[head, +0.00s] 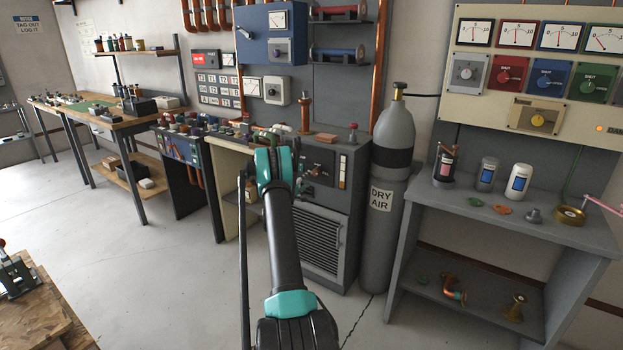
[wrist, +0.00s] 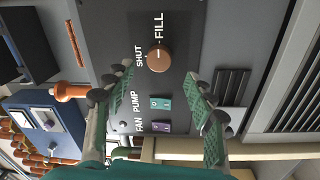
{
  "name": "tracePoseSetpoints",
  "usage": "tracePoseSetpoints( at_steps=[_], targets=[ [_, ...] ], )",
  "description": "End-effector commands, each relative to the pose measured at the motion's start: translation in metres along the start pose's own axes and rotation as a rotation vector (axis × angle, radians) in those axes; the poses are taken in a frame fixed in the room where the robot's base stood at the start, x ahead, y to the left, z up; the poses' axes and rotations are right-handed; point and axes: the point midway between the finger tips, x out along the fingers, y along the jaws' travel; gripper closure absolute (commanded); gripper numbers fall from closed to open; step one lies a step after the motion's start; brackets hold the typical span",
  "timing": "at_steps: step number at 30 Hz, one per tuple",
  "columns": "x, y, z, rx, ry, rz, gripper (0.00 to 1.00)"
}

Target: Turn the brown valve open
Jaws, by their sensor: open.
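In the wrist view the brown valve (wrist: 159,59) is a round knob on a dark panel. The word SHUT stands to its left and FILL above it. A short pale mark on its face lies toward the FILL side; the exact setting is hard to tell. My gripper (wrist: 161,80) is open and empty, its two green-padded fingers apart to the left and right below the knob. No contact with the knob shows. In the head view my arm reaches toward the grey cabinet (head: 352,195) that carries the panel, and the knob is not clear there.
Green (wrist: 160,103) and purple (wrist: 161,127) switches sit between the fingers, by the PUMP and FAN labels. An orange-brown insulator (head: 305,115) stands on the cabinet top. A grey DRY AIR cylinder (head: 383,230) stands close on the right.

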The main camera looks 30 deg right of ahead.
Motion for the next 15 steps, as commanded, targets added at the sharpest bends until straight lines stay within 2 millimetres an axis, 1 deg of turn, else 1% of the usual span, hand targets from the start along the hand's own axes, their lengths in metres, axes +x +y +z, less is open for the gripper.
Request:
tracePoseSetpoints(
  at_steps=[1,6,10,15],
  targets=[
    [-0.012,0.000,-0.001,0.000,0.003,-0.001,0.45],
    [-0.040,0.000,-0.001,0.001,0.002,-0.001,0.45],
    [-0.053,0.000,0.000,0.001,0.000,0.000,0.45],
    [-0.059,0.000,0.000,0.000,0.000,0.000,0.45]
  ],
)
